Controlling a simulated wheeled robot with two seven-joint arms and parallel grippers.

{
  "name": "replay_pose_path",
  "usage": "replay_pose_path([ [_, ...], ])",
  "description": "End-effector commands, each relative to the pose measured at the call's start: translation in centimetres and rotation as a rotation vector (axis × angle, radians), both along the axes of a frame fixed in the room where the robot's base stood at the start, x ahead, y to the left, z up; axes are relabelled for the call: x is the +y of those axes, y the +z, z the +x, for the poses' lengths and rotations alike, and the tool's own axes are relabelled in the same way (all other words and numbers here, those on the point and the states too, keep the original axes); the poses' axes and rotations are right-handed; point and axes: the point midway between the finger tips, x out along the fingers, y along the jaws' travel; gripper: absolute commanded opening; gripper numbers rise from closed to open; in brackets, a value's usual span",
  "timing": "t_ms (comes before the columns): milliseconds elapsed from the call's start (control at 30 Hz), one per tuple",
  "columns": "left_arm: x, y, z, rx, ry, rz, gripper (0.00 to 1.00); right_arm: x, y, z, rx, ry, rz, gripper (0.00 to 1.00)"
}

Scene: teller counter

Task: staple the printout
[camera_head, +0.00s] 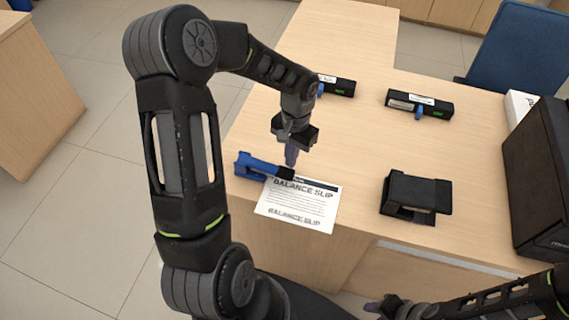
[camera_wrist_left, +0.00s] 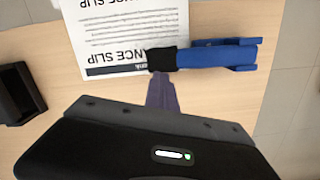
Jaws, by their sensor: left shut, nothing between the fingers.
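The printout (camera_head: 296,212), a white sheet headed "BALANCE SLIP", lies at the counter's front edge; it also shows in the left wrist view (camera_wrist_left: 115,38). A blue stapler (camera_head: 257,165) with a black front end lies at its upper left corner. In the left wrist view the stapler (camera_wrist_left: 215,56) has its black end over the sheet's edge. My left gripper (camera_head: 291,160) is shut and empty, its purple fingers pointing down close by the stapler's black end; whether they touch it I cannot tell. My right gripper (camera_head: 376,307) shows only partly at the bottom edge.
A black open-fronted holder (camera_head: 418,193) stands right of the printout. Two black labelled devices (camera_head: 338,87) (camera_head: 425,104) lie farther back. A large black machine (camera_head: 540,180) stands at the right edge. The wooden counter (camera_head: 350,140) is clear between these.

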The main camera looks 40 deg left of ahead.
Motion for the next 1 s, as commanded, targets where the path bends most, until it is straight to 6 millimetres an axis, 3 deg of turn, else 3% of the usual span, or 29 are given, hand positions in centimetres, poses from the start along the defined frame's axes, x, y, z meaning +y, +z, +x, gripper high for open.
replay_pose_path([
  [100, 0.0, 0.3, 1.0, -0.004, 0.001, 0.0, 0.0, 0.0, 0.1, 0.0, 0.0, 0.0, 0.0, 0.36],
  [533, 0.0, 0.5, 1.0, -0.004, 0.001, 0.0, 0.0, 0.2, 0.6, 0.6, -0.018, 0.003, 0.011, 0.36],
  [1000, 0.1, 7.3, 1.7, -0.006, 0.001, 0.001, 0.0, 0.2, -0.3, 0.6, -0.017, 0.005, 0.012, 0.36],
])
